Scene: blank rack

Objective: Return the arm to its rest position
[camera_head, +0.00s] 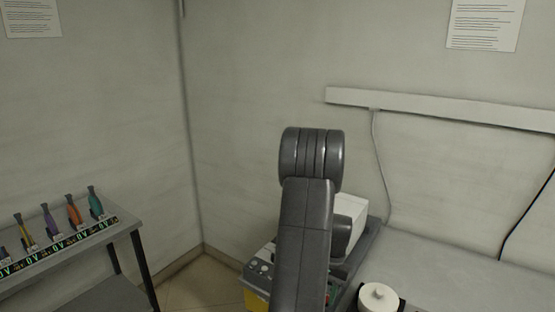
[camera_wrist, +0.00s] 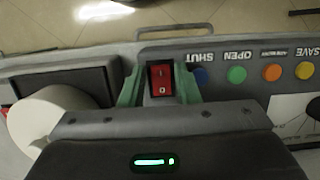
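My arm (camera_head: 308,225) rises through the middle of the head view and bends over the top. It hides my gripper there. In the wrist view my gripper (camera_wrist: 160,71) shows two green fingers, spread apart and with nothing held between them. A red rocker switch (camera_wrist: 161,79) on a grey machine panel appears in the gap between the fingers. I cannot tell whether the fingers touch the panel.
Coloured buttons, including a green one (camera_wrist: 236,75) and an orange one (camera_wrist: 272,72), line the panel. A white round part (camera_wrist: 48,118) is at left. In the head view, a rack (camera_head: 75,243) with several coloured tools stands left, and a white-lidded jar (camera_head: 379,297) stands right.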

